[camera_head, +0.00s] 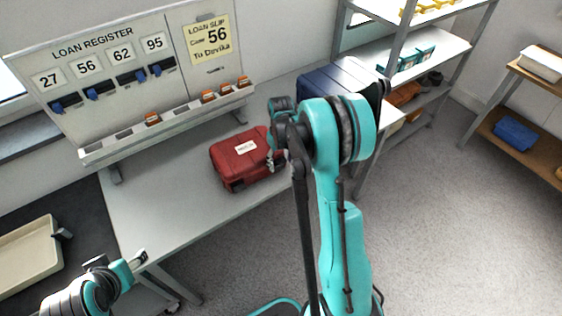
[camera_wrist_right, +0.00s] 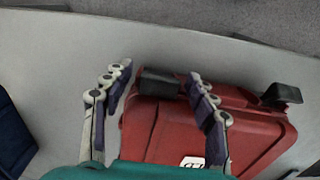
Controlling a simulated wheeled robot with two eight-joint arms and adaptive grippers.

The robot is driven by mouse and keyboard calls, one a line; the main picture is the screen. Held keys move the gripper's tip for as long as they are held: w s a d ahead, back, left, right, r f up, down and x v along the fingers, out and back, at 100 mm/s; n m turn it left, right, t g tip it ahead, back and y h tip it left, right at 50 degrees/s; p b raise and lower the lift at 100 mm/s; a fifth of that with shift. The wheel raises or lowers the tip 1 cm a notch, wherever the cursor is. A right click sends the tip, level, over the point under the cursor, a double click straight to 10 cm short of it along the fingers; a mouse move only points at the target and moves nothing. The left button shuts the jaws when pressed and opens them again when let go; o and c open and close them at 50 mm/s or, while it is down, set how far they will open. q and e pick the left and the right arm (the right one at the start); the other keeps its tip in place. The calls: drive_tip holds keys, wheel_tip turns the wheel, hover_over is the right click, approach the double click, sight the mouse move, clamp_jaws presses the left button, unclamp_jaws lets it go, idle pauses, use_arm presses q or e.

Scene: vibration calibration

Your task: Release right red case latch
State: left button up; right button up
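The red case (camera_head: 228,168) lies shut on the grey table, with a white label on its lid. It fills much of the right wrist view (camera_wrist_right: 262,135). Its right latch (camera_wrist_right: 158,82) is a dark block on the front edge. The left latch (camera_wrist_right: 282,95) is a dark flap standing out from the same edge. My right gripper (camera_wrist_right: 158,76) is open, its fingers on either side of the right latch. I cannot tell whether they touch it. In the head view my right gripper (camera_head: 275,150) hides the case's right end. My left gripper (camera_head: 138,261) is away from the case, at the table's front left.
A dark blue case (camera_head: 318,84) stands behind my right arm; its edge shows in the wrist view. The loan register board (camera_head: 120,75) stands behind the table (camera_head: 150,205), with a slotted rail (camera_head: 165,130) below. A beige tray (camera_head: 28,258) is at far left.

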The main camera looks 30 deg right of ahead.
drive_tip(key=c, duration=1)
drive_tip(key=shift+s+t, duration=0.15)
drive_tip(key=shift+t, duration=0.15)
drive_tip(key=shift+c, duration=0.2)
drive_tip(key=t+b, duration=0.2)
drive_tip(key=shift+s+f+t, duration=0.3)
drive_tip(key=shift+s+f, duration=0.05)
drive_tip(key=t+b, duration=0.4)
drive_tip(key=s+f+t+b, duration=0.1)
drive_tip(key=b, duration=0.1)
drive_tip(key=shift+f+t+b, duration=0.1)
drive_tip(key=shift+t+b, duration=0.3)
drive_tip(key=shift+s+t+b, duration=0.1)
drive_tip(key=shift+t+b, duration=0.9)
drive_tip(key=shift+b, duration=0.35)
